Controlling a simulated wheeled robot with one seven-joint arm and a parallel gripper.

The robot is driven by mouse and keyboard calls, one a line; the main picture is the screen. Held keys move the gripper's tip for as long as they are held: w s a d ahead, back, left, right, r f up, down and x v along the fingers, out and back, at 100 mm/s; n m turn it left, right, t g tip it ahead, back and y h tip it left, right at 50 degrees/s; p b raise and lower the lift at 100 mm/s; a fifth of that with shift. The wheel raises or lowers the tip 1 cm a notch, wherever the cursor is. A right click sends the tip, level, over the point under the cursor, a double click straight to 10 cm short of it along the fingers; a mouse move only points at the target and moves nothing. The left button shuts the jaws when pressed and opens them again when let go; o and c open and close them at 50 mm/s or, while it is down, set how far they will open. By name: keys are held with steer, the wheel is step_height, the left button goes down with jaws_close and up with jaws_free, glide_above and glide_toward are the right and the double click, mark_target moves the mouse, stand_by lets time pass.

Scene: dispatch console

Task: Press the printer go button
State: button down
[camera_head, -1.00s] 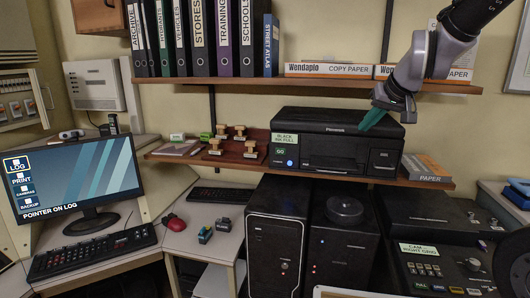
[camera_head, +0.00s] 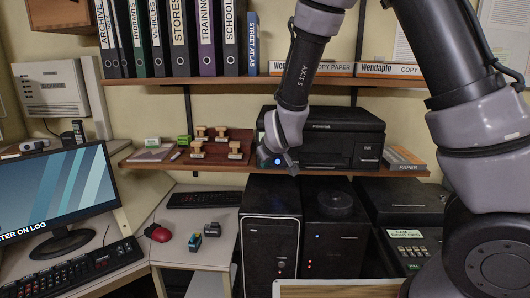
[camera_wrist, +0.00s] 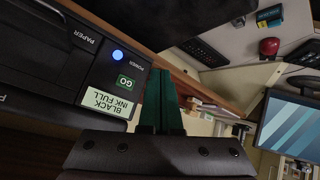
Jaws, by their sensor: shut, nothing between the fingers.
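The black printer (camera_head: 340,142) stands on the lower wooden shelf. In the wrist view its green GO button (camera_wrist: 125,82) shows, with a lit blue power light (camera_wrist: 117,55) above it and a pale BLACK INK FULL label (camera_wrist: 107,103) below. My gripper (camera_head: 291,166) is in front of the printer's left front in the head view and hides the GO button there. In the wrist view its green fingers (camera_wrist: 160,75) are shut and empty, just to the right of the GO button. I cannot tell whether they touch the printer.
Wooden stamps (camera_head: 198,148) stand on the shelf left of the printer, and a paper pack (camera_head: 402,160) lies to its right. The upper shelf (camera_head: 200,81) with binders is above. Black computer towers (camera_head: 270,240) stand below.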

steer(key=w, duration=0.8)
steer(key=shift+w+d, duration=0.2)
steer(key=shift+w, duration=0.2)
steer(key=shift+w, duration=0.1)
stand_by(1.9)
steer(key=shift+w, duration=0.35)
